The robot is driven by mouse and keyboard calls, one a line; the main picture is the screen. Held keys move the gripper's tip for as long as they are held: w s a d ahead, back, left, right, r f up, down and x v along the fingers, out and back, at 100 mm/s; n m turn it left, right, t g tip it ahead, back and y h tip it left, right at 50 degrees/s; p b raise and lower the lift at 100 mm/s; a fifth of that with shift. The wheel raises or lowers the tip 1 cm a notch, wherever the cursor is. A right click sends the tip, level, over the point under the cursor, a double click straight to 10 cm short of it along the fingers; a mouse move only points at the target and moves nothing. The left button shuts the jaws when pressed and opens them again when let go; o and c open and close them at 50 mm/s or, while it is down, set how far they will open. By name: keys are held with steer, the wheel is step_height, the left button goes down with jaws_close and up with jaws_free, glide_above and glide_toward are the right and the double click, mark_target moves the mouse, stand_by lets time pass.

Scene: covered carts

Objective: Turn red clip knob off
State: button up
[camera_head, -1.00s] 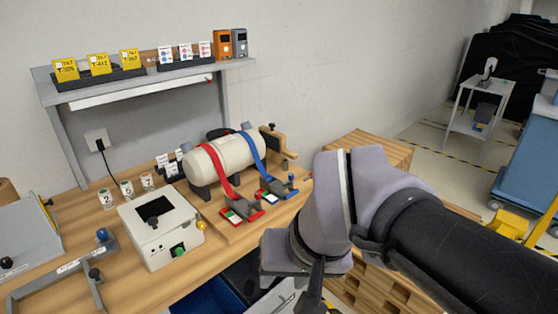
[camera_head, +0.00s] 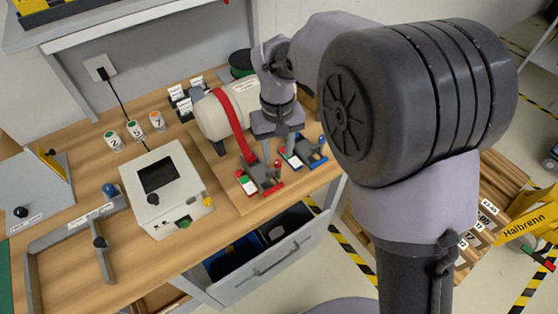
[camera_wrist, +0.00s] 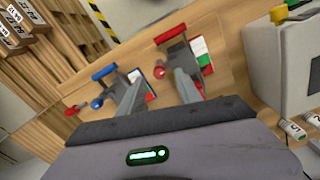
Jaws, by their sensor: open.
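The red clip (camera_head: 263,184) sits at the front of the wooden board, at the end of the red strap (camera_head: 232,124). Its red knob (camera_head: 278,165) also shows in the wrist view as a small red ball (camera_wrist: 160,71). My gripper (camera_head: 279,155) is open, pointing down above the red and blue clips. In the wrist view its two fingers (camera_wrist: 157,84) are spread, and the red knob appears between and just beyond their tips. I see no contact with the knob.
The blue clip (camera_head: 302,152) stands close to the right of the red clip, and its blue knob (camera_wrist: 97,104) is near the left finger. A cream cylinder (camera_head: 213,118) lies behind. A white box (camera_head: 163,187) stands left. An open drawer (camera_head: 262,268) sticks out below.

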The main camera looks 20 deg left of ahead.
mark_target(278, 161)
step_height(278, 161, down, 4)
steer(key=shift+w+r+b, duration=0.1)
steer(key=shift+r+b, duration=0.15)
steer(key=shift+b, duration=0.15)
jaws_close()
